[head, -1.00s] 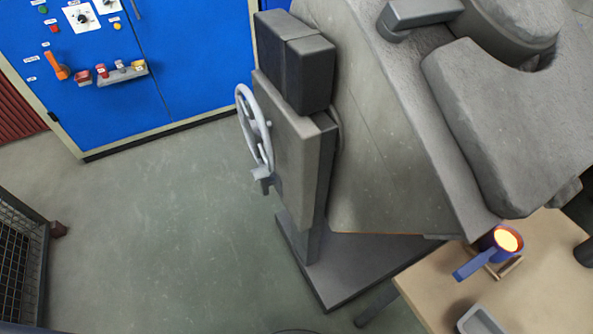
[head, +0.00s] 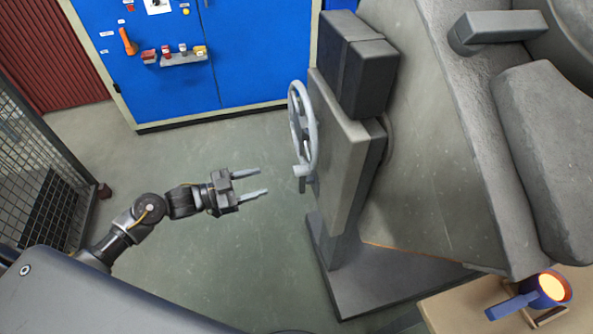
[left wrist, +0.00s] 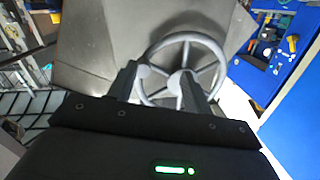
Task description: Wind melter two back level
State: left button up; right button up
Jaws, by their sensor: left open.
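A grey spoked handwheel (head: 296,118) is mounted on the left side of the grey stand (head: 345,150) that carries the large tilted grey melter (head: 430,140). A small handle (head: 301,182) juts from the wheel's lower rim. My left gripper (head: 252,183) is open and empty, to the left of the wheel and apart from it, its fingers pointing toward it. In the left wrist view the handwheel (left wrist: 203,55) shows beyond the two open fingers (left wrist: 160,80), which hide part of its rim. My right gripper is not in view.
A blue control cabinet (head: 240,60) with switches stands behind. A mesh fence (head: 35,150) is at the left. A wooden table (head: 450,312) at lower right holds a blue ladle with glowing contents (head: 530,295). The floor (head: 210,270) around my left arm is clear.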

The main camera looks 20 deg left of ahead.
pick_arm(q)
jog(key=m+g+h, duration=0.1)
jog(key=m+h, duration=0.1)
send_near(294, 171)
jog(key=x, duration=0.3)
jog(key=p+x, duration=0.1)
jog(key=x, duration=0.6)
jog(key=shift+w+a+f+p, duration=0.15)
jog(key=shift+w+f+p, duration=0.15)
jog(key=shift+f+p, duration=0.1)
jog(key=shift+w+d, duration=0.15)
jog(key=shift+d, duration=0.15)
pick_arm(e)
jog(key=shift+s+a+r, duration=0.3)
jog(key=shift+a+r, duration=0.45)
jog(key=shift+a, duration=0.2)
